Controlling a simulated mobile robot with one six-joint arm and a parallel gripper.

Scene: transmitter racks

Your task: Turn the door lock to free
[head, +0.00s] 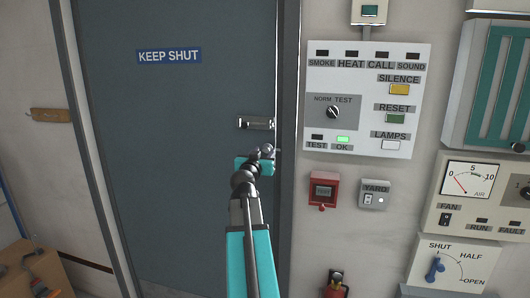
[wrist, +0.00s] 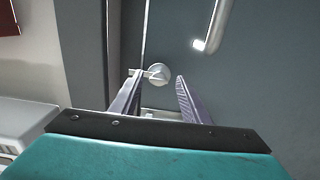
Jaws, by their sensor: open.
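The grey door (head: 190,90) fills the left middle of the head view. A round silver lock knob (wrist: 158,74) shows in the wrist view, with a short bar pointing left toward the door's edge. My gripper (wrist: 158,80) is open, and the knob appears between its fingertips. The fingers look apart from it, but the exact gap cannot be told. In the head view my gripper covers most of the lock area. A small silver plate (head: 256,123) sits on the door just above my gripper; its marking is too small to read.
A pull handle (wrist: 215,28) stands out from the door near the knob in the wrist view. Right of the door frame (head: 287,90) are an alarm panel (head: 320,155), a red call box (head: 323,190) and a yard switch (head: 374,195).

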